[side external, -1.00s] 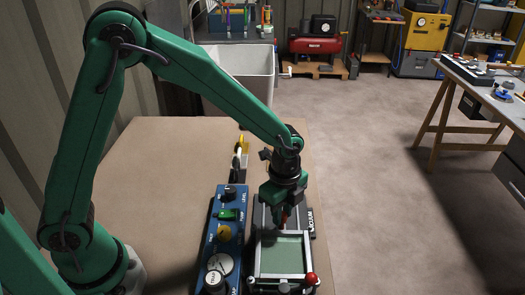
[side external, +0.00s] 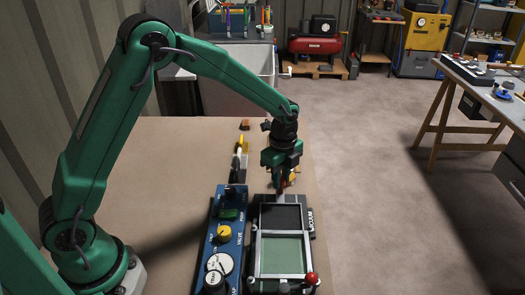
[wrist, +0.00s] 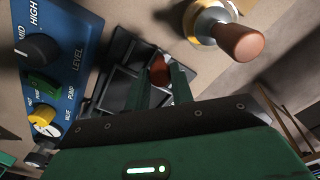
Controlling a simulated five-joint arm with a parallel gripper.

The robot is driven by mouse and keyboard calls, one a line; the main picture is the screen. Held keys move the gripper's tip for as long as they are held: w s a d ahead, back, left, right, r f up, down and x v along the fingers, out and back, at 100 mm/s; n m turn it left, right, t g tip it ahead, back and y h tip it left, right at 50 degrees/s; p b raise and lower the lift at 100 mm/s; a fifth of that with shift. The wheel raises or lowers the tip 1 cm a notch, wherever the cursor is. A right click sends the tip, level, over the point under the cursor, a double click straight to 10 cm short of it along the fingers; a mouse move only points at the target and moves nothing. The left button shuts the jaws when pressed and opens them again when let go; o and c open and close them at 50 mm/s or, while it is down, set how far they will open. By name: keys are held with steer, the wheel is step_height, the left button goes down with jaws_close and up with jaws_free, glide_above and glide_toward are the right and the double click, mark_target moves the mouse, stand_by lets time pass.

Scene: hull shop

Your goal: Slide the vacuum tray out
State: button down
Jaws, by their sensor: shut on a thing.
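The vacuum tray (side external: 280,204) is a light metal frame with a dark panel in its far half, on a black unit marked VACUUM (side external: 311,222). A green sheet (side external: 282,257) fills the near half. My gripper (side external: 281,187) is above the tray's far end, shut on its red-brown handle. In the wrist view the handle (wrist: 159,69) shows between my fingertips (wrist: 165,82). The dark framed tray also shows in the wrist view, partly hidden behind my gripper.
A blue control panel (side external: 223,240) with knobs and a gauge stands close along the unit's left side. A wooden-handled metal tool (wrist: 238,41) stands on the bench near the tray's far end. The bench's right edge is close. Bare bench lies left of the panel.

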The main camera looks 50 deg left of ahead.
steer(key=c, duration=1.2)
jaws_free()
steer(key=shift+r, duration=0.2)
steer(key=shift+r, duration=3.75)
